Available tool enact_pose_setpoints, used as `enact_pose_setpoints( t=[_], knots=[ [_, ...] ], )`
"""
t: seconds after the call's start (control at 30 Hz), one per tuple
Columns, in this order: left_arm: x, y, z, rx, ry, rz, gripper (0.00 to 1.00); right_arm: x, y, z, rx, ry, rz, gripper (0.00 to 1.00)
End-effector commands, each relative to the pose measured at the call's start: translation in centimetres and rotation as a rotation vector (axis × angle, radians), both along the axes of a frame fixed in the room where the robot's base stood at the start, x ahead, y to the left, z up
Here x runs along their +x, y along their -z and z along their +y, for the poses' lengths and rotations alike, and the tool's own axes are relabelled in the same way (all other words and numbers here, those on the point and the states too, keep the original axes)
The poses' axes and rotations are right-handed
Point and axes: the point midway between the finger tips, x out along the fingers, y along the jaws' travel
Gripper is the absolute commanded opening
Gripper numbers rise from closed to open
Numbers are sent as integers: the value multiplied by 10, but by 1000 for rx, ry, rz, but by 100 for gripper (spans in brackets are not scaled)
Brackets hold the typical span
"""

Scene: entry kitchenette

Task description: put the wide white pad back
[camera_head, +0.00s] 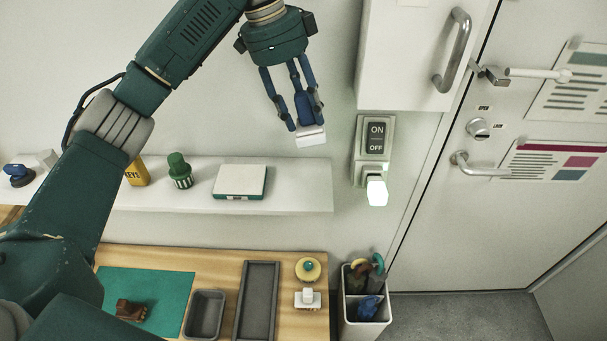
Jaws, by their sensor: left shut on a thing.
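My left gripper (304,121) hangs at the top middle, in front of the wall, fingers pointing down. It is shut on a small white pad (311,138), which sticks out below the fingertips; the fingers hide its upper part. The held pad is in the air, above the right end of the white shelf (300,185) in the picture and left of the ON/OFF switch. A wider flat white block with a green lower edge (240,179) lies on the shelf. My right gripper is not in view.
The shelf also holds a green-capped jar (179,170) and a yellow KEYS container (137,173). The ON/OFF switch (376,138) has a glowing white lamp (377,191) below. The wooden counter (222,261) bears trays and small items. A cabinet (400,60) stands upper right.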

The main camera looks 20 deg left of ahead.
Motion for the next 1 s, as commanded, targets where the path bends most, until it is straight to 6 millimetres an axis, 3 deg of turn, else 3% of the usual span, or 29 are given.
enact_pose_setpoints(
  t=[0.13, 0.27, 0.4, 0.7, 0.83, 1.0],
  knots=[
    [-1, 41, 1, 1, 1, 6, 0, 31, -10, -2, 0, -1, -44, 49],
    [-2, 75, 1, 3, -1, 5, 0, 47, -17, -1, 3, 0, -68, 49],
    [-1, 106, 1, 1, 0, 3, 0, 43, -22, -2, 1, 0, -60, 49],
    [-1, 138, 0, 1, 1, 3, 0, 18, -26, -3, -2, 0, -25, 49],
    [-1, 153, 0, 1, -1, 4, 0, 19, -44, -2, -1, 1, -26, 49],
    [-3, 169, 1, 5, 1, 7, 0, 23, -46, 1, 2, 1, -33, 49]
  ],
)
